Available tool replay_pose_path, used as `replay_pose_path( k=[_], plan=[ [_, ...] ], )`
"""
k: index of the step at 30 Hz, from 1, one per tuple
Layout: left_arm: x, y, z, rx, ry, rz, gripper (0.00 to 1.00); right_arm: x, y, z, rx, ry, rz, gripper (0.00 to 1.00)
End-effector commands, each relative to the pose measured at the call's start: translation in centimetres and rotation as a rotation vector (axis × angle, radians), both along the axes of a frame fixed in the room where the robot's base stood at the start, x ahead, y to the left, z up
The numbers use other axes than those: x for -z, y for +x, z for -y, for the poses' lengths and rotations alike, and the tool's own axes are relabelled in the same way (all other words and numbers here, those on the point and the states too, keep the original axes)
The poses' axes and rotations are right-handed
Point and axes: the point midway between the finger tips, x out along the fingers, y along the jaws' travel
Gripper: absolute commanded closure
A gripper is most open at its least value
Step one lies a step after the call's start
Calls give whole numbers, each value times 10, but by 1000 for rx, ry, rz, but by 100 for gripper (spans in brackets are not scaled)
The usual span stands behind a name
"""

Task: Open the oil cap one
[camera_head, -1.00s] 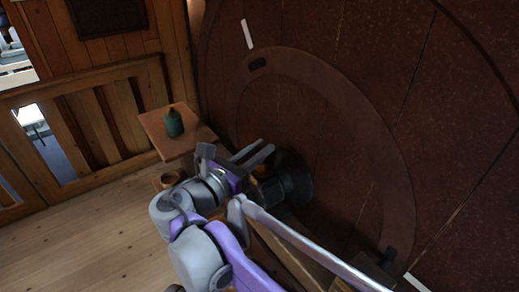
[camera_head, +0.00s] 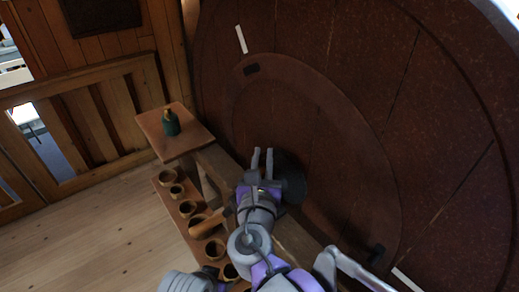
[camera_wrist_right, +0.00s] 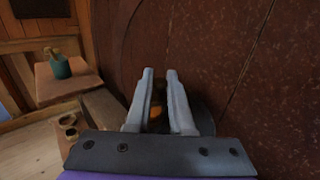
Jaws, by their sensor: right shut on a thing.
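My right gripper (camera_head: 262,152) is at the dark round hub (camera_head: 292,182) on the big red-brown wheel (camera_head: 330,120). In the right wrist view its two pale fingers (camera_wrist_right: 160,76) are close to parallel, with a narrow gap. A small orange-brown piece (camera_wrist_right: 156,112), which looks like the oil cap, shows between them, so the gripper is shut on it. The fingers and palm hide most of this piece, and I cannot tell whether it has turned or lifted. In the head view the arm hides it. My left gripper is not in view.
Wooden beams run beside my arm. The floor (camera_head: 90,235) at lower left is clear.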

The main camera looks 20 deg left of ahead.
Motion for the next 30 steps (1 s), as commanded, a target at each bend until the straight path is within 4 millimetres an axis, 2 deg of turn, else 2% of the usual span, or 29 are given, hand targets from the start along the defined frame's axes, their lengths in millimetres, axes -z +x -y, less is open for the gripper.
replay_pose_path(
  k=[3, 10, 27, 28, 30],
  plan=[
    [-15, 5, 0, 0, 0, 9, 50, -4, 1, 5, -68, -1, 2, 100],
    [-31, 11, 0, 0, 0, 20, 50, -3, 1, 7, -161, -2, 2, 100],
    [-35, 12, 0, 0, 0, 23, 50, -2, 1, 7, -197, -2, 2, 100],
    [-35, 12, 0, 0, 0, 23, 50, -2, 1, 7, -197, -2, 2, 78],
    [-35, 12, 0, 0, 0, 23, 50, -1, 1, 7, -197, -2, 2, 65]
  ],
)
